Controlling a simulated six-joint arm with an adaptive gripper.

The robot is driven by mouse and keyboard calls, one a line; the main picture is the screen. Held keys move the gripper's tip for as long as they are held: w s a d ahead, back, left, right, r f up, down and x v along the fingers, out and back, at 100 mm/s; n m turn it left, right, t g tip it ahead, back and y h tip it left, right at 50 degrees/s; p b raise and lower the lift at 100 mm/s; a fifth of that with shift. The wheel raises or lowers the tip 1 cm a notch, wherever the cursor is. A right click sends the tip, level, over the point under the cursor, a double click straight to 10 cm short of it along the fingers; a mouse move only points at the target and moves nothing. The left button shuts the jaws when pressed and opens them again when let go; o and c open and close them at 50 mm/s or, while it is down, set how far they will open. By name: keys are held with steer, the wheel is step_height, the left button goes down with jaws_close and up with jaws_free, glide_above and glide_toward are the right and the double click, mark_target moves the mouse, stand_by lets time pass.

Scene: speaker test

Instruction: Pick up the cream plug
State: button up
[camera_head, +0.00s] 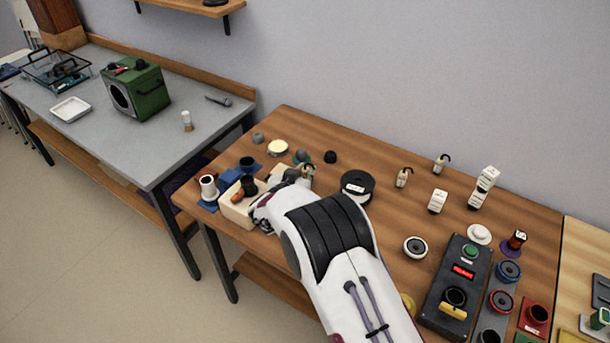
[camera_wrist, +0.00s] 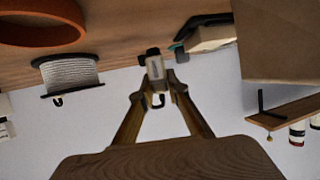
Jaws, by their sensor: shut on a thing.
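The cream plug (camera_wrist: 156,69) is a small pale block with dark parts at its top and a dark hook below, in the middle of the wrist view. My gripper (camera_wrist: 157,88) is shut on it, one finger on each side. In the head view, my arm's white and black wrist hides most of my gripper. A small cream piece with a dark hook (camera_head: 308,170) shows just beyond the wrist and looks like the held plug. Whether the plug touches the table (camera_head: 330,130) cannot be told.
Similar cream pieces with hooks (camera_head: 403,178) stand to the right. A black spool (camera_head: 357,186) is close to my wrist. A cream box (camera_head: 238,212) and blue holders (camera_head: 208,203) are at the left. A dark control box (camera_head: 440,290) is at the right. The table's back middle is clear.

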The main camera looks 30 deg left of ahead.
mark_target(305, 169)
steer(key=shift+r, duration=4.1)
